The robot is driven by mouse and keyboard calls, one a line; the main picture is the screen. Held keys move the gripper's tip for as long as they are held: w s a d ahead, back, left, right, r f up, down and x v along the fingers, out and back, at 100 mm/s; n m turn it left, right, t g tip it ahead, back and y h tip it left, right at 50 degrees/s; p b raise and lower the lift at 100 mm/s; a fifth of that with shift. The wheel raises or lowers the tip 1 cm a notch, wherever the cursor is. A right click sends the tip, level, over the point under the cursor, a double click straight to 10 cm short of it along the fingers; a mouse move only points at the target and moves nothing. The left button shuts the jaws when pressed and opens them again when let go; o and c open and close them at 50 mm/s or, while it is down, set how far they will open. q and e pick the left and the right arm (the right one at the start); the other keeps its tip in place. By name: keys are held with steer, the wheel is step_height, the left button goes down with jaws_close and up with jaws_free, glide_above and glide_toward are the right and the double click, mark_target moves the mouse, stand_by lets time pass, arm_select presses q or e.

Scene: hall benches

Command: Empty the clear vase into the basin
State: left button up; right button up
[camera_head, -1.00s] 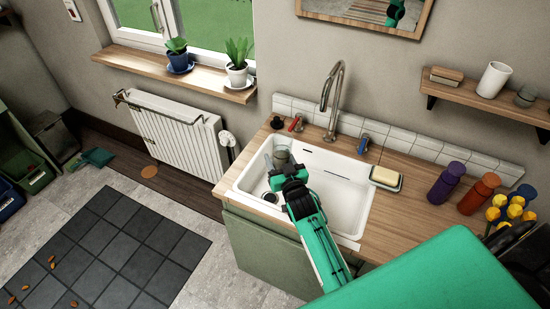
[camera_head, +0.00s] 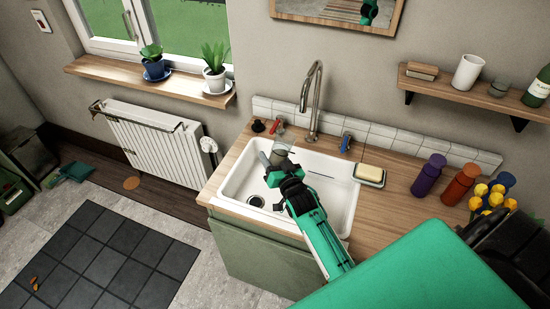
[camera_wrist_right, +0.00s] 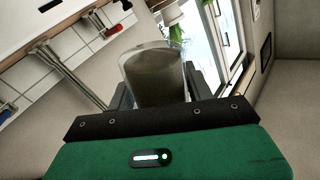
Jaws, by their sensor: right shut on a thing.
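The clear vase (camera_wrist_right: 155,75) stands between my right gripper's fingers in the right wrist view, with a dull grey-brown content or tint inside. In the head view it is small and partly hidden, a glassy shape (camera_head: 281,149) at the gripper's tip. My right gripper (camera_head: 280,163) is shut on it, above the left, far part of the white basin (camera_head: 338,190). I cannot tell the vase's exact tilt, and no stream from it shows. The basin's drain (camera_head: 256,200) is visible left of the gripper. My left gripper is not in view.
The tap (camera_head: 314,95) rises behind the basin, with red (camera_head: 278,128) and blue (camera_head: 346,142) handles beside it. A soap dish (camera_head: 370,175), purple bottle (camera_head: 429,175), orange-red bottle (camera_head: 461,185) and yellow flowers (camera_head: 490,200) stand on the counter's right. A shelf (camera_head: 470,95) hangs above.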

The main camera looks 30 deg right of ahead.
steer(key=shift+w+a+f+m+b, duration=0.1)
steer(key=shift+a+f+m+b, duration=0.8)
steer(key=shift+f+m+b, duration=0.35)
steer(key=shift+a+m+b, duration=0.55)
steer(key=shift+m, duration=0.3)
steer(key=m+b, duration=0.1)
steer(key=a+f+m+b, duration=0.1)
steer(key=m, duration=0.1)
steer(key=a+m+b, duration=0.1)
steer(key=m, duration=0.1)
steer(key=shift+w+f, duration=0.15)
steer(key=shift+a+m, duration=0.1)
steer(key=shift+m, duration=0.6)
steer(key=shift+f+m, duration=0.3)
steer(key=shift+m, duration=0.3)
steer(key=shift+f+m, duration=0.25)
steer(key=shift+m, duration=0.05)
